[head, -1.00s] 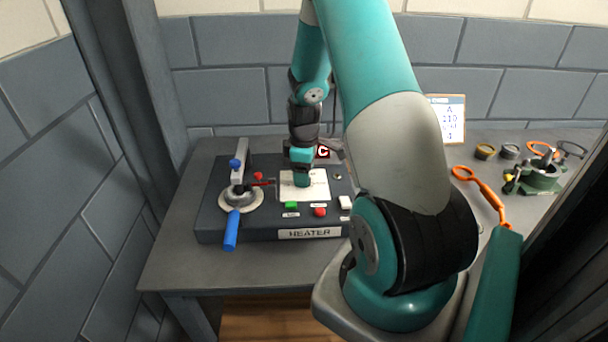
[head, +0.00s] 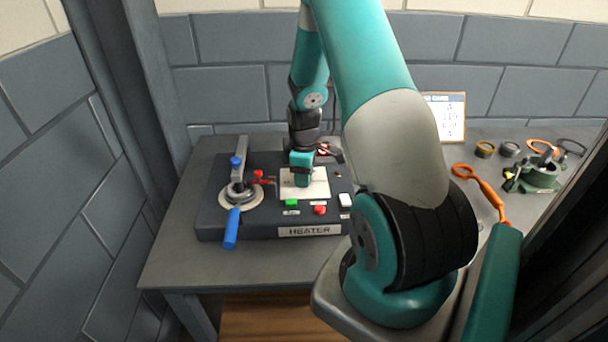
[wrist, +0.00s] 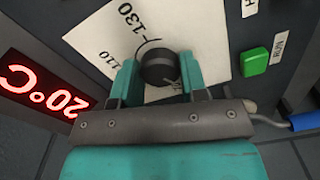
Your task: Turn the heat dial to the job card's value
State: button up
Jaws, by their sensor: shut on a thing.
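The heat dial (wrist: 158,68) is a small black knob on a white scale plate (wrist: 205,25). My gripper (wrist: 159,76) is shut on it, one teal finger on each side. The numbers 110 and 130 show on the plate; the rest of the scale and the dial's pointer are hidden or unclear. In the head view my gripper (head: 302,180) points down over the plate (head: 320,186) and hides the dial. The job card (head: 444,117) stands upright at the back right; its writing is too small to read now.
The heater (head: 268,226) has a green button (head: 291,202), a red button (head: 320,210) and a blue-handled clamp (head: 233,225) at left. Its red display (wrist: 45,95) reads 20°C. An orange-handled tool (head: 486,190) and a green fixture (head: 540,177) lie to the right.

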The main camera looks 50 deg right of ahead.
jog(key=m, duration=0.3)
jog(key=shift+m, duration=0.4)
jog(key=m, duration=0.3)
jog(key=shift+m+b, duration=0.3)
jog(key=m, duration=0.4)
jog(key=shift+m, duration=0.3)
jog(key=m, duration=0.3)
jog(key=shift+m, duration=0.3)
jog(key=m, duration=0.3)
jog(key=shift+m+b, duration=0.3)
jog(key=m, duration=0.3)
jog(key=shift+m, duration=0.4)
jog(key=m, duration=0.6)
jog(key=shift+r+m, duration=0.1)
jog(key=shift+m, duration=0.3)
